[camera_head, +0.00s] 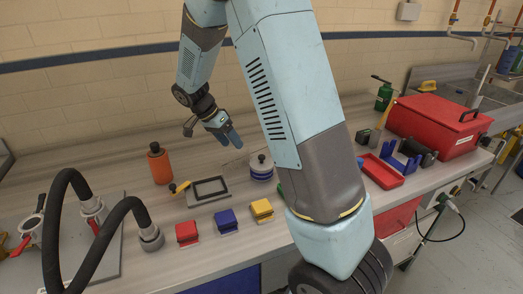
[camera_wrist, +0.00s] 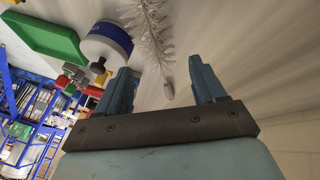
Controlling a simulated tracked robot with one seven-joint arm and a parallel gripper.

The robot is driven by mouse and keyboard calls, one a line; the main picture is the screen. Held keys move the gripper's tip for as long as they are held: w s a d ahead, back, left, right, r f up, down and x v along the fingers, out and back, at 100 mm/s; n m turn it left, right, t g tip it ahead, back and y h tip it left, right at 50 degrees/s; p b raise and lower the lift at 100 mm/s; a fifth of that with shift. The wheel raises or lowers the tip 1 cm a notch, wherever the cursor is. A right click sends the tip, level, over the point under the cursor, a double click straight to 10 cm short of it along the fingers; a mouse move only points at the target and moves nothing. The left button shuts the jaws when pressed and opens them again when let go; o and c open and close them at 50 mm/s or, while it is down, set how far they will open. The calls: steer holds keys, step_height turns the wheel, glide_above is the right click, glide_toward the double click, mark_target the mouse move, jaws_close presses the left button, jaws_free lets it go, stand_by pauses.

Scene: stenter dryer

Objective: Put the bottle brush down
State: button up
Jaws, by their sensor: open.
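The bottle brush (camera_wrist: 150,30) shows in the wrist view as a pale, bristly stem that seems to lie on the bench top. Its handle end (camera_wrist: 168,90) points toward the gap between my fingers, with space on both sides. In the head view the brush is only a faint, thin shape beside my gripper. My gripper (camera_head: 232,141) is over the back middle of the bench (camera_head: 110,158), with blue fingers pointing down and right. It is open and empty; its two fingers stand well apart in the wrist view (camera_wrist: 162,88).
A white pot with a blue band (camera_head: 261,170) stands right of my gripper; it also shows in the wrist view (camera_wrist: 106,44), near a green tray (camera_wrist: 40,32). A dark frame (camera_head: 208,190) and an orange bottle (camera_head: 159,166) are left. Red, blue and yellow blocks line the front.

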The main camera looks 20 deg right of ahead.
mark_target(239, 153)
steer(key=shift+s+x, duration=0.1)
steer(key=shift+x, duration=1.4)
steer(key=shift+s+x, duration=0.15)
steer(key=shift+x, duration=1.35)
steer(key=shift+a+f, duration=0.1)
steer(key=shift+c, duration=0.3)
steer(key=c, duration=0.8)
steer(key=shift+o, duration=0.2)
